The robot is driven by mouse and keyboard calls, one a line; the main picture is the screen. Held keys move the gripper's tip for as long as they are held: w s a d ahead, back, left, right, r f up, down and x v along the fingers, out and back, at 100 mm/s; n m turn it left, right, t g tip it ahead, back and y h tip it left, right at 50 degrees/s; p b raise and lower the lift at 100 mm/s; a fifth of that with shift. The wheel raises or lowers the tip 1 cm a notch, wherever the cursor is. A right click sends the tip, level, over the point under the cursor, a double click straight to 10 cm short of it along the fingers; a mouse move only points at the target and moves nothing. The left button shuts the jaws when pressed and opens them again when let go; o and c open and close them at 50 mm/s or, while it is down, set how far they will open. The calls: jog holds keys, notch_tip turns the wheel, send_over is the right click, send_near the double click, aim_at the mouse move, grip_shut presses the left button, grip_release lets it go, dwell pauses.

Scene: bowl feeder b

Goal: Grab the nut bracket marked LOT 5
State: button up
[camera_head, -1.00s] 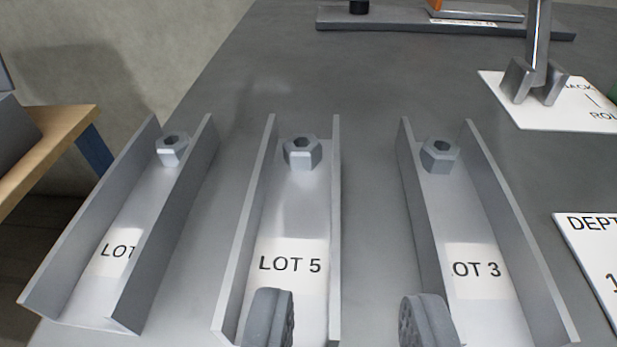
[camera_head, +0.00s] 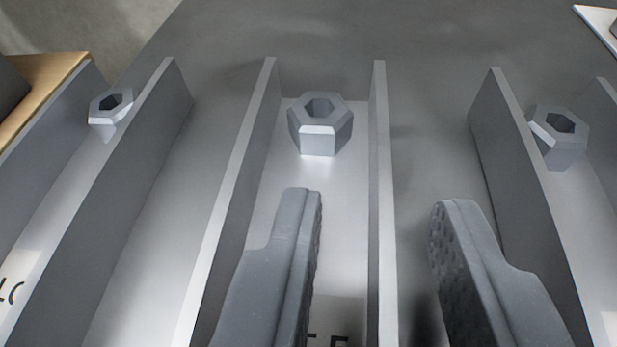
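The nut bracket marked LOT 5 is the middle grey channel (camera_head: 343,220) with two upright side walls. Its label shows only as a sliver of lettering at the bottom edge. A hex nut (camera_head: 320,124) sits at its far end between the walls. My gripper (camera_head: 375,215) is open and empty, its fingertips short of the nut. The left finger shows over the channel floor, and the right finger shows to the right of the channel's right wall. The right wall appears between the two fingers. Finger height above the bracket is hard to tell.
A similar channel with a nut (camera_head: 111,106) lies at left. Another with a nut (camera_head: 559,133) lies at right, its left wall close to my right finger. A wooden edge (camera_head: 45,85) is at upper left. The grey table (camera_head: 400,35) behind is clear.

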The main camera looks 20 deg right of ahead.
grip_shut()
jog(key=shift+r, duration=0.1)
